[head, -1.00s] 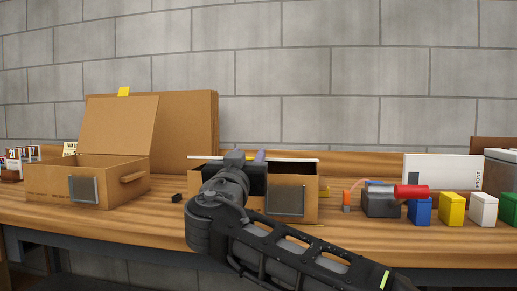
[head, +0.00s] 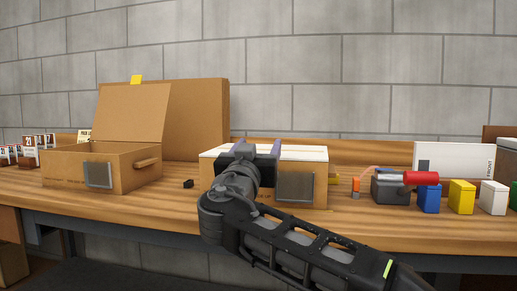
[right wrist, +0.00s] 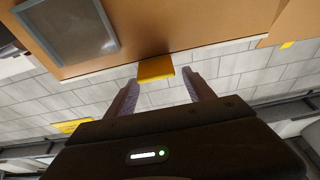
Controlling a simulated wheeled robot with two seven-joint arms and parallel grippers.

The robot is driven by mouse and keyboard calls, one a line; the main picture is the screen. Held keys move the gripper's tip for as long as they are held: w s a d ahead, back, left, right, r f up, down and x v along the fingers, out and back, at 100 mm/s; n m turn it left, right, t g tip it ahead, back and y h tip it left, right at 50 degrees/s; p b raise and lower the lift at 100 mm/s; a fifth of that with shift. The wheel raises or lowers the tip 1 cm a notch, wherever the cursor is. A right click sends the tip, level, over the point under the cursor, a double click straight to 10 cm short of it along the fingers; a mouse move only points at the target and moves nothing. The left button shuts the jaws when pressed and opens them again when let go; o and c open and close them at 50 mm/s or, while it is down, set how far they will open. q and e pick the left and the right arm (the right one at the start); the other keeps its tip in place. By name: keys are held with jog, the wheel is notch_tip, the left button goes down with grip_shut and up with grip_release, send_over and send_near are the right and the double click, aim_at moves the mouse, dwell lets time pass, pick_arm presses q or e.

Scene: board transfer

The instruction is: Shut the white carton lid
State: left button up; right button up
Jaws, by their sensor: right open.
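The carton with the white lid (head: 305,152) stands in the middle of the bench, its brown front (head: 318,190) bearing a grey panel (head: 294,187). The lid lies about level over the carton; I cannot tell whether a small gap remains under its edge. A yellow tab (right wrist: 156,68) at the lid's edge shows between the fingers in the right wrist view. My right gripper (head: 257,149) is open and empty at the lid's front edge, hiding part of the carton; it also shows in the right wrist view (right wrist: 160,82). My left gripper is not in view.
An open brown carton (head: 125,173) with a raised flap stands to the left, with a large brown board (head: 197,115) behind it. A small black block (head: 188,184) lies between the cartons. A grey block (head: 390,190), a red cylinder (head: 420,178) and several coloured boxes stand to the right.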

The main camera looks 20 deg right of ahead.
jog(key=v, duration=0.8)
dwell(0.5)
